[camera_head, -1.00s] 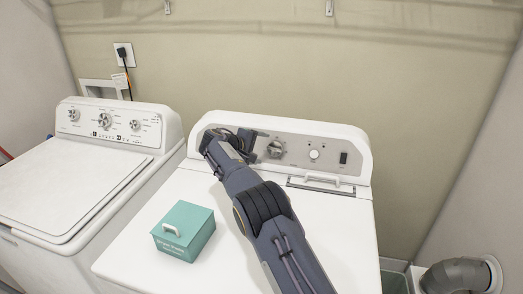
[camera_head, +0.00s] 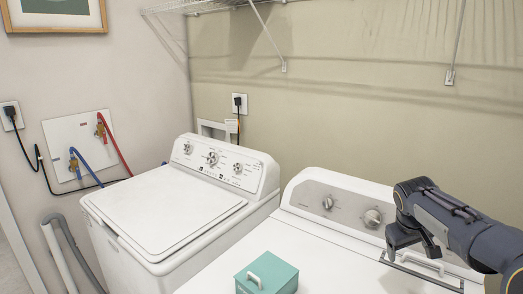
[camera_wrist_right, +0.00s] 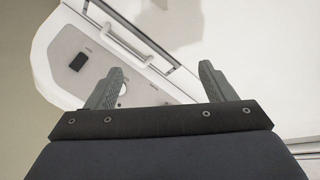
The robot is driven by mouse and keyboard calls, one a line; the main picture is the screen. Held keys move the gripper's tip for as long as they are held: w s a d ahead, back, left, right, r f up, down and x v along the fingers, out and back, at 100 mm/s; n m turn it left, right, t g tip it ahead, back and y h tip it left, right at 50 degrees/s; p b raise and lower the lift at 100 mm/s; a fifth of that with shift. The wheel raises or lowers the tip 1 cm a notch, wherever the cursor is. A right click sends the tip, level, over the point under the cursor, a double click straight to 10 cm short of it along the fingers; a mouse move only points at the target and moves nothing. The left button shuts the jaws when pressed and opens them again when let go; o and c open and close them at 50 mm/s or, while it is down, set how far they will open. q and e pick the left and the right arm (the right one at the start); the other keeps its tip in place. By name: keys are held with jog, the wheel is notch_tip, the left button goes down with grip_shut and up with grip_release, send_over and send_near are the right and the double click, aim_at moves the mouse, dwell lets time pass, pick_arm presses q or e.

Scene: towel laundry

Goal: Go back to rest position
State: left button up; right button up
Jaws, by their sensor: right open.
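My right gripper (camera_head: 413,243) hangs in front of the right machine's control panel in the head view, at the right side. In the right wrist view its two fingers (camera_wrist_right: 158,88) are spread apart with nothing between them. The right machine's panel end and door handle (camera_wrist_right: 129,47) show beyond the fingers. My left gripper is in neither view.
A white washer (camera_head: 165,212) with a closed lid stands at left. A white machine (camera_head: 232,262) beside it carries a teal box (camera_head: 268,276) on its top. A wire shelf (camera_head: 190,6) is on the wall above. Hoses and a valve panel (camera_head: 80,146) are on the left wall.

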jog(key=s+a+f+m+y, duration=0.1)
jog(key=s+a, duration=0.4)
jog(key=s, duration=0.5)
jog(key=s+a+f+m+t+y, duration=0.1)
jog(key=s+a+y, duration=0.3)
jog(key=s, duration=0.7)
jog(key=s+a+f+m+t+y, duration=0.1)
jog(key=s+a+f+y, duration=0.1)
jog(key=s+a, duration=0.6)
jog(key=s, duration=0.3)
